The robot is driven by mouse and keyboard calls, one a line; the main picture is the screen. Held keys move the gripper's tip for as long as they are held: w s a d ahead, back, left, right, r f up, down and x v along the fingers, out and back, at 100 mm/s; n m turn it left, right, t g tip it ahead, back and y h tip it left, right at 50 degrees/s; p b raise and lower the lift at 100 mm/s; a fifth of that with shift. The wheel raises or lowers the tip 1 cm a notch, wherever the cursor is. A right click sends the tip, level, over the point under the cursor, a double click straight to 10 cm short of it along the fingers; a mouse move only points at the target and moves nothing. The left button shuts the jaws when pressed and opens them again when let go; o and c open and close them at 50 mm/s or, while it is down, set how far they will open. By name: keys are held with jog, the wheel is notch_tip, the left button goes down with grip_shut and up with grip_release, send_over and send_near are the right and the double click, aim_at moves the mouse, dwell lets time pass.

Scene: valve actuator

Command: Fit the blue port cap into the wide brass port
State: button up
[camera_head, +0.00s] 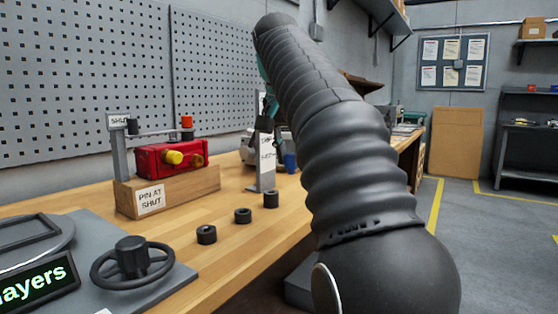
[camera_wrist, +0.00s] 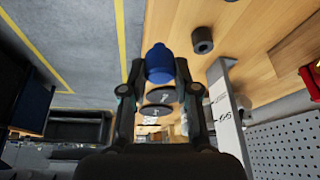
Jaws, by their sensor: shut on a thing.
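The blue port cap (camera_wrist: 159,65) is held between the fingertips of my gripper (camera_wrist: 160,80) in the wrist view. In the head view, my arm hides most of the gripper; a blue piece (camera_head: 290,163), likely the cap, shows beside the arm. The red valve actuator (camera_head: 152,160) sits on a wooden block (camera_head: 190,190) marked "PIN AT SHUT". A yellow round part (camera_head: 174,157) and a brass-coloured port (camera_head: 196,160) face the front. I cannot tell whether this is the wide port. The actuator's red edge (camera_wrist: 312,80) shows at the right of the wrist view. The cap is apart from it.
An upright labelled grey stand (camera_head: 267,165) is near the gripper. Several black rings (camera_head: 243,215) lie on the wooden bench. A black handwheel (camera_head: 132,262) is at the front left. A pegboard wall (camera_head: 80,80) is behind. Open floor lies right of the bench.

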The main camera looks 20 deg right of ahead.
jog(key=w+a+f+m+t+y+b, duration=0.5)
jog(key=w+a+m+t+y+b, duration=0.2)
jog(key=w+a+m+t+b, duration=0.3)
jog(key=w+m+b, duration=0.3)
jog(key=m+b, duration=0.1)
jog(key=shift+f+m+t+y, duration=0.15)
jog(key=shift+m+t+y, duration=0.15)
jog(key=shift+y, duration=0.1)
dwell(1.0)
dwell(0.4)
jog(key=shift+w+a+p, duration=0.55)
jog(key=shift+w+p, duration=0.15)
jog(key=shift+w, duration=0.1)
jog(key=shift+w+a+p, duration=0.55)
jog(key=shift+w+p, duration=0.1)
jog(key=shift+w, duration=0.2)
jog(key=shift+w+a+p, duration=0.55)
jog(key=shift+w+p, duration=0.15)
jog(key=shift+w, duration=0.1)
